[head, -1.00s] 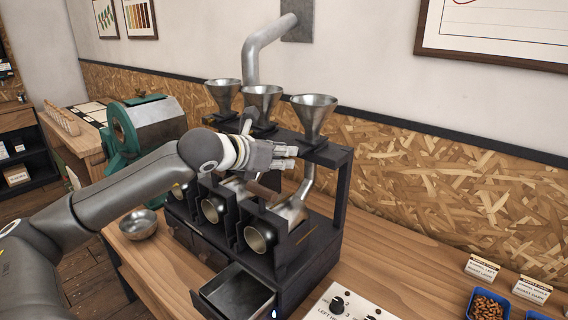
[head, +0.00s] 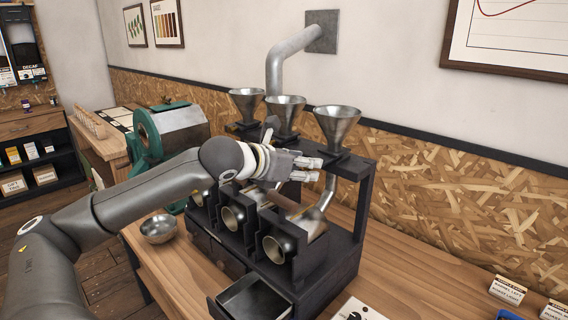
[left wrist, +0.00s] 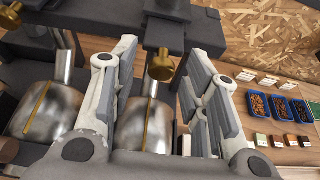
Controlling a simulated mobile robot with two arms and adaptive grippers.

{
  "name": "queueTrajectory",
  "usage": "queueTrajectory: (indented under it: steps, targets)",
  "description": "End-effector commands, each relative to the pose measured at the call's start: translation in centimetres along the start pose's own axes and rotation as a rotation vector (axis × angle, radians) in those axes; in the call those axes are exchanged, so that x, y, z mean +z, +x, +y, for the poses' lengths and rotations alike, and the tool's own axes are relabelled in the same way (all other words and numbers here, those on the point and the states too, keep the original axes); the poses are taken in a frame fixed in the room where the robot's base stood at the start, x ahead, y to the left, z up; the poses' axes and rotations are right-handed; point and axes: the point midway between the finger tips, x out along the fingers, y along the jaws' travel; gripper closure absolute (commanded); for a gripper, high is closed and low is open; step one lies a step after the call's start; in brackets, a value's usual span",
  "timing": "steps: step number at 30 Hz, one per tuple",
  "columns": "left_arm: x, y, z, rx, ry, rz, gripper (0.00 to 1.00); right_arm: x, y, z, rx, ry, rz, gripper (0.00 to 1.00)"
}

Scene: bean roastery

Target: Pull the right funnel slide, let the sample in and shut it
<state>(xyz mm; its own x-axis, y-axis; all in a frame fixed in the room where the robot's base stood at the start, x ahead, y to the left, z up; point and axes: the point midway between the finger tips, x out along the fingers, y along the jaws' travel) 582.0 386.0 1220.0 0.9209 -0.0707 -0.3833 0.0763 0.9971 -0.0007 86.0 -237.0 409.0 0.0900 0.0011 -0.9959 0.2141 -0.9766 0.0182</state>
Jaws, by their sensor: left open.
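The sample roaster is a black frame with three metal funnels on its top shelf. The right funnel (head: 337,122) is nearest, beside the middle funnel (head: 286,112) and the left funnel (head: 246,102). My left gripper (head: 316,162) is just below the shelf, in front of the right funnel's outlet. In the left wrist view, its two fingers (left wrist: 158,48) stand apart, with a brass slide knob (left wrist: 161,66) showing between them. I cannot tell whether either finger touches it. Another brass knob (left wrist: 9,16) shows at the far left. My right gripper is not in view.
Roasting drums (head: 276,246) sit below the funnels. An open drawer (head: 252,300) sticks out at the front. A metal bowl (head: 159,229) stands left of the roaster. Blue bean trays (left wrist: 258,106) lie to the right in the wrist view. The wooden counter (head: 420,272) right of the roaster is mostly clear.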

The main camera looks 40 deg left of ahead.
Motion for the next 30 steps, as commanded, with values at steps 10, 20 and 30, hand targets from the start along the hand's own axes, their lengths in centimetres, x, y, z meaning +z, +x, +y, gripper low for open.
queueTrajectory:
  steps: [10, 20, 30]
  targets:
    - [0.2, -2.7, -0.1, 0.002, 0.011, -0.002, 0.58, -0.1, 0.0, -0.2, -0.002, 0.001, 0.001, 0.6]
    - [0.2, -5.1, -0.1, -0.001, 0.01, -0.002, 0.58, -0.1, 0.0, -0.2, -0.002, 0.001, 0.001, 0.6]
    - [0.2, -9.2, -0.1, 0.001, 0.004, -0.003, 0.58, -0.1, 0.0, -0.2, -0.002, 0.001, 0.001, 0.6]
